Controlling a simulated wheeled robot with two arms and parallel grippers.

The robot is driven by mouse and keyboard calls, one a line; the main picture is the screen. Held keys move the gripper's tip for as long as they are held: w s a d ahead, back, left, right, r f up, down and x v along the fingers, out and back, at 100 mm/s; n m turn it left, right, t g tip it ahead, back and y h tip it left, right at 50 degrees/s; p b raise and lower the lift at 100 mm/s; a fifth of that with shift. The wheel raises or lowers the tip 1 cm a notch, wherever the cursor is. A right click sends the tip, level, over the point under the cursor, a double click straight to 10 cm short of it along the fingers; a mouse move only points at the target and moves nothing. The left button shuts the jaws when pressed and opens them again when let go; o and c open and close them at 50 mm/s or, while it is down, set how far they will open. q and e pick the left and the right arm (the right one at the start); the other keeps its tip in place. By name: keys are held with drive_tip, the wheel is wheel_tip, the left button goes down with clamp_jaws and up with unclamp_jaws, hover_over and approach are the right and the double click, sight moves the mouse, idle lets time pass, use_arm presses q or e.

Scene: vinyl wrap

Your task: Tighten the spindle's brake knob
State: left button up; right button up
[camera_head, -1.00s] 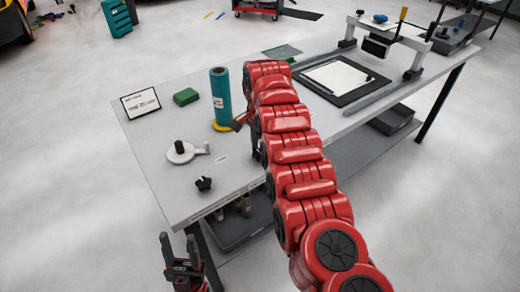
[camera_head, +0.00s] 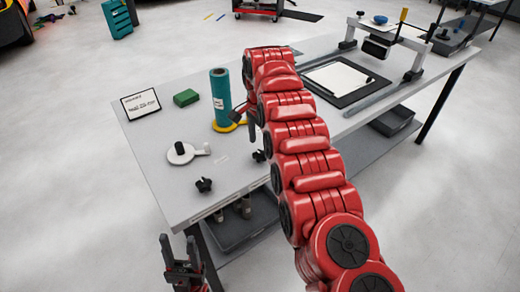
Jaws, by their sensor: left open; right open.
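A teal roll (camera_head: 220,90) stands upright on a yellow base (camera_head: 224,126) on the grey table. A black star-shaped knob (camera_head: 204,185) is near the table's front edge. Another small black knob (camera_head: 259,156) shows beside my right arm. A white disc with a black post and side lever (camera_head: 181,152) lies at left; I cannot tell which part is the spindle's brake knob. My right gripper (camera_head: 239,115) is beside the roll's right side, mostly hidden by my red arm, and open. My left gripper (camera_head: 182,268) is open and empty, low in front of the table.
A black-framed white sheet (camera_head: 338,77) and a gantry (camera_head: 395,42) are at right. A shelf is under the table. The front-left tabletop is mostly clear.

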sight(260, 154)
wheel_tip(260, 154, up, 14)
drive_tip(key=p, duration=1.2)
drive_tip(key=shift+r, duration=0.1)
